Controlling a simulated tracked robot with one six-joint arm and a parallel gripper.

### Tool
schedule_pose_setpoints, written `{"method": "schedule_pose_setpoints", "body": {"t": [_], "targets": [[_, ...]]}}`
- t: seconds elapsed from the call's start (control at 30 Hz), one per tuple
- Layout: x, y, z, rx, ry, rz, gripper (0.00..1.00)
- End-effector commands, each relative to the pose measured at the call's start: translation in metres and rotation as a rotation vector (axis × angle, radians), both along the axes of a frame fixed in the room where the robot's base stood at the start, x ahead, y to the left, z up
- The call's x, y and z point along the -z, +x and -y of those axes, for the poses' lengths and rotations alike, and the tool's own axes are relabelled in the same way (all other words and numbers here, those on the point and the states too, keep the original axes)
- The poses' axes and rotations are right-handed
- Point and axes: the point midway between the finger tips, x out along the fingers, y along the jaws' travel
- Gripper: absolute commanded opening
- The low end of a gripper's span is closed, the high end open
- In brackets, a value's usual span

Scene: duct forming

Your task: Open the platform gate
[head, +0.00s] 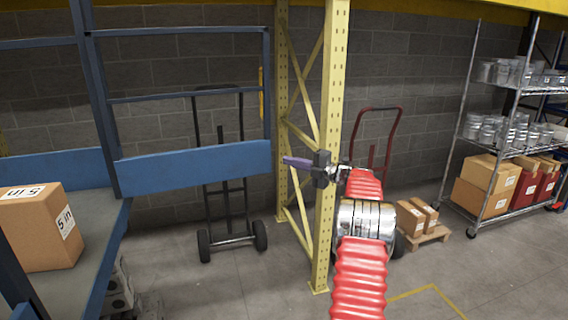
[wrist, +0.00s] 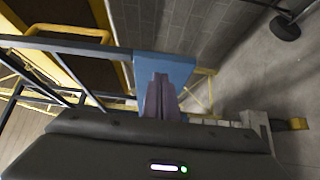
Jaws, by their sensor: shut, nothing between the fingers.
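The blue platform gate (head: 190,168) has two thin rails above a solid lower panel. In the head view it reaches right from a blue post (head: 92,100), out past the platform's (head: 112,235) edge and over the floor. A narrow yellow piece (head: 262,92) shows at its far upright. My gripper (head: 286,161), with purple fingers, is shut and empty, pointing left just right of the gate's free end. In the wrist view the fingers (wrist: 159,78) overlap the blue panel (wrist: 172,65); I cannot tell whether they touch it.
A yellow rack upright (head: 330,150) stands close by my gripper. A black hand truck (head: 228,190) stands behind the gate, and a red one (head: 375,125) behind my arm. A cardboard box (head: 42,228) sits on the platform. Wire shelving (head: 510,145) stands right. Floor between platform and rack is mostly clear.

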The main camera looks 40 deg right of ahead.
Motion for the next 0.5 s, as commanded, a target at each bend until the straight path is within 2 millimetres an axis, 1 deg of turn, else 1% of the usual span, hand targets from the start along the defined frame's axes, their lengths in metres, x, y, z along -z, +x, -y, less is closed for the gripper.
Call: {"method": "schedule_pose_setpoints", "body": {"t": [0.33,0.5], "targets": [[0.001,-0.027,0.039,-0.001,-0.001,0.0,0.0],[0.0,-0.036,0.052,-0.004,-0.002,-0.001,0.0]]}}
